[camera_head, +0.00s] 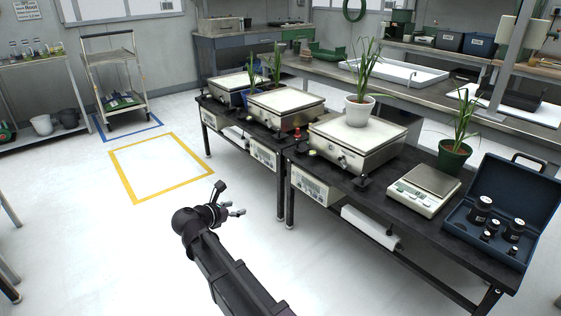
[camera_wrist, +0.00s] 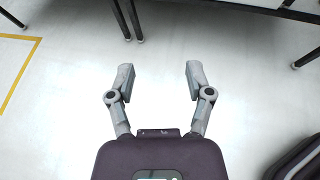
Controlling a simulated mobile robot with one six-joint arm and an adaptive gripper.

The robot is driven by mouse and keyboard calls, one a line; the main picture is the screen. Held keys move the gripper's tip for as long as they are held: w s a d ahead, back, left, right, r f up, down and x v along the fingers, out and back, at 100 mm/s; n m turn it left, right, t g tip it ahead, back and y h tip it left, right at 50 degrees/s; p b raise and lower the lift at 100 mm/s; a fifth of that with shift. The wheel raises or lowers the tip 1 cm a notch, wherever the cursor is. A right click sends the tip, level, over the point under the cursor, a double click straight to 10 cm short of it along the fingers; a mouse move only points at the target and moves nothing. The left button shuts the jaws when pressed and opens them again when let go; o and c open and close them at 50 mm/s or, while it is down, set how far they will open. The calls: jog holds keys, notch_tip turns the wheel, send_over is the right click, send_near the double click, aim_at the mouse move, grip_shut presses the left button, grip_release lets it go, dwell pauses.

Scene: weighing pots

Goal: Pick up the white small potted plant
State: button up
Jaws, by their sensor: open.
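The white small potted plant (camera_head: 359,108) has long green leaves and stands upright on a large bench scale (camera_head: 358,143) on the black table. My gripper (camera_head: 238,207) is open and empty, over the floor in front of the table, well apart from the plant and to its lower left. In the wrist view my gripper (camera_wrist: 158,76) shows two spread fingers with bare floor between them. The plant does not show in the wrist view.
A green potted plant (camera_head: 454,157), a small scale (camera_head: 424,190) and an open blue case of weights (camera_head: 490,220) stand to the right. More plants and scales (camera_head: 285,103) stand to the left. The black table's legs (camera_wrist: 133,20) are near. Floor with a yellow outline (camera_head: 160,170) is clear.

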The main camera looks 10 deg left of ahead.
jog(key=s+d+r+m+g+p, duration=0.1)
jog(key=d+r+m+g+p, duration=0.3)
jog(key=d+p, duration=0.4)
jog(key=d+r+m+g+p, duration=0.1)
jog(key=d+r+m+p, duration=0.4)
jog(key=d, duration=0.4)
jog(key=s+d+r+m+g+p, duration=0.1)
jog(key=d+r+m+g+p, duration=0.25)
jog(key=d+m+p, duration=0.45)
jog(key=s+d+r+m+g+y+p, duration=0.1)
jog(key=s+d+r+m+y+p, duration=0.2)
jog(key=s+d+r+m+p, duration=0.2)
jog(key=s+d+r+m+g+y+p, duration=0.2)
jog(key=s+d+r+m+p, duration=0.4)
jog(key=d+r+p, duration=0.5)
jog(key=shift+d+r+m+y+p, duration=0.25)
jog(key=shift+r+m+y+p, duration=0.3)
jog(key=shift+m+p, duration=0.75)
jog(key=shift+w+n, duration=0.1)
jog(key=shift+n, duration=0.2)
jog(key=shift+c, duration=0.6)
jog(key=shift+a, duration=0.1)
